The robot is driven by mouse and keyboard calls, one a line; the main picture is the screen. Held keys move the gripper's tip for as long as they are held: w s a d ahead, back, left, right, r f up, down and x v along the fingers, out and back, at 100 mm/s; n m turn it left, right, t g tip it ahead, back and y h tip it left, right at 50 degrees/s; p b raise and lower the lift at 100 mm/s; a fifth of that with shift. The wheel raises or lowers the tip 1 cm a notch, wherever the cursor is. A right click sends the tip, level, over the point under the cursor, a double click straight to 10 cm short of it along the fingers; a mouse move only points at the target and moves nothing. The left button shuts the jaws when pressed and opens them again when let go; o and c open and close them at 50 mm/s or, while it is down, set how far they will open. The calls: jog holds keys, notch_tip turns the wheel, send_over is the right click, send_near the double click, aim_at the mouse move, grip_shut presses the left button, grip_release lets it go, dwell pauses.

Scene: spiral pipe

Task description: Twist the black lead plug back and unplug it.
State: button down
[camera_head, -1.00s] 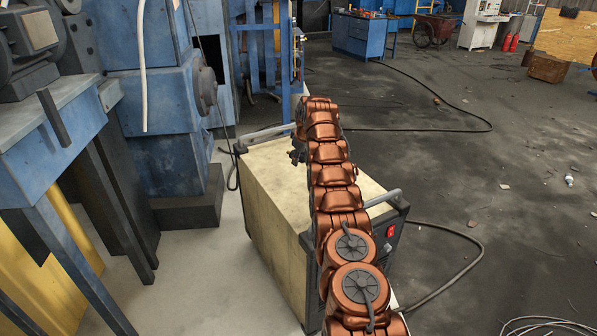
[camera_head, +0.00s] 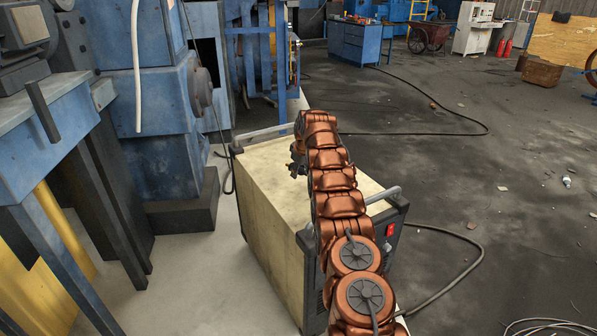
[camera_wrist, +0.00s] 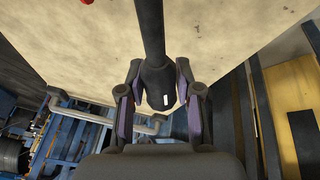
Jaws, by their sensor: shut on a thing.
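The black lead plug (camera_wrist: 158,86) is in the wrist view, between the two fingers of my gripper (camera_wrist: 159,103). It is a thick black sleeve with a small white mark, and a black lead runs from it to the top edge. My gripper is shut on the plug. Whether the plug still sits in a socket cannot be told. The cream machine box (camera_wrist: 230,35) fills the upper part of the wrist view behind the plug. In the head view the same box (camera_head: 265,205) stands under my copper arm, which hides the plug.
Blue machinery (camera_head: 165,120) stands close on the left. The box has metal handles (camera_head: 383,194) and a red switch (camera_head: 390,230). Black cable (camera_head: 440,133) lies on the floor to the right, where there is wide free room. A blue workbench (camera_head: 355,40) stands far back.

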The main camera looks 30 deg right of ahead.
aim_at(297, 186)
jog(key=shift+f+b, duration=0.75)
jog(key=shift+f, duration=1.9)
jog(key=c, duration=0.7)
grip_release()
jog(key=shift+v, duration=6)
jog(key=shift+a, duration=0.1)
